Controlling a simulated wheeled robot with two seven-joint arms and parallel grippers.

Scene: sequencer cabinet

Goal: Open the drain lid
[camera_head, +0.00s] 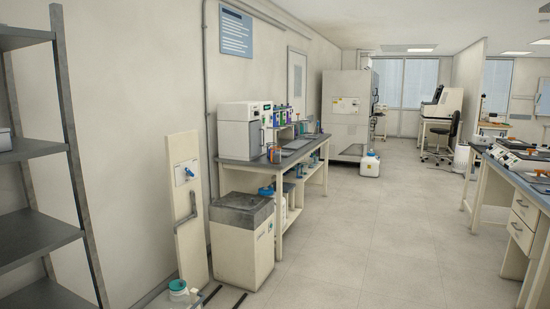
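A cream floor-standing box (243,252) stands against the left wall, at the near end of the workbench. Its top is a dark grey lid or basin (243,209) with a raised rim; it looks like the drain's cover, but I cannot tell for sure. Whether it is a closed lid or a shallow sink is not clear at this distance. No other part in view is clearly a drain lid. Neither of my grippers shows in the head view.
A tall cream panel (187,225) with a blue valve and bent pipe leans left of the box. A teal-capped jar (178,292) sits below it. A metal shelf (45,160) fills the left. A workbench (300,148) carries instruments. The floor (350,235) is open to the right.

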